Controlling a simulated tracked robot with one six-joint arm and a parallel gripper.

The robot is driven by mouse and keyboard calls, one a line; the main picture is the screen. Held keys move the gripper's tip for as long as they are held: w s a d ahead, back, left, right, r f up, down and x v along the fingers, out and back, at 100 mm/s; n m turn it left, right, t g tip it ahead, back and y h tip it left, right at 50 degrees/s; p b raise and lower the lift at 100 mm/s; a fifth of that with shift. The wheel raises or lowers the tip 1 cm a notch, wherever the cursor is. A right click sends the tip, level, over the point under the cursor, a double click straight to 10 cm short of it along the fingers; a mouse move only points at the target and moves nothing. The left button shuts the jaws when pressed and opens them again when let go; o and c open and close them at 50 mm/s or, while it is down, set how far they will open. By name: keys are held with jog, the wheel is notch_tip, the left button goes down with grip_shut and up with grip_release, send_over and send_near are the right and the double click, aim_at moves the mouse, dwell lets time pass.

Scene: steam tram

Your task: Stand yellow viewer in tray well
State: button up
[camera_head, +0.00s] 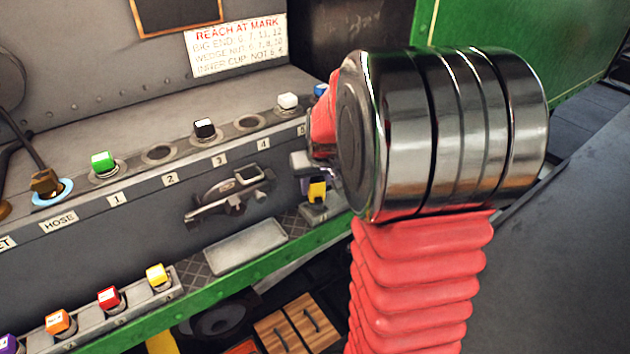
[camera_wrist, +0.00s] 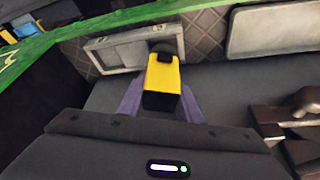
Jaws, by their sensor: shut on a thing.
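The yellow viewer (camera_wrist: 164,72), a small yellow block with black parts, is between the two purple fingers of my gripper (camera_wrist: 159,95), which is shut on it. In the head view the viewer (camera_head: 317,190) shows beside my wrist, which hides part of the gripper. A grey holder with a framed recess (camera_wrist: 103,54) lies just beyond the viewer in the wrist view; it also shows below the viewer in the head view (camera_head: 313,211). A flat grey tray (camera_head: 240,245) lies to its left on the ledge. Whether the viewer touches the holder cannot be told.
A metal latch (camera_head: 228,195) projects from the panel above the tray. A shelf above holds green (camera_head: 103,162), black (camera_head: 205,129) and white (camera_head: 288,101) capped pieces. A lower rack (camera_head: 130,310) holds several coloured pieces. A green edge (camera_head: 180,306) borders the ledge.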

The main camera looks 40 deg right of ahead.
jog(key=shift+f, duration=1.25)
jog(key=o, duration=1.3)
jog(key=shift+o, duration=0.3)
jog(key=o, duration=0.6)
jog(key=shift+w+r, duration=0.15)
jog(key=shift+r, duration=1.3)
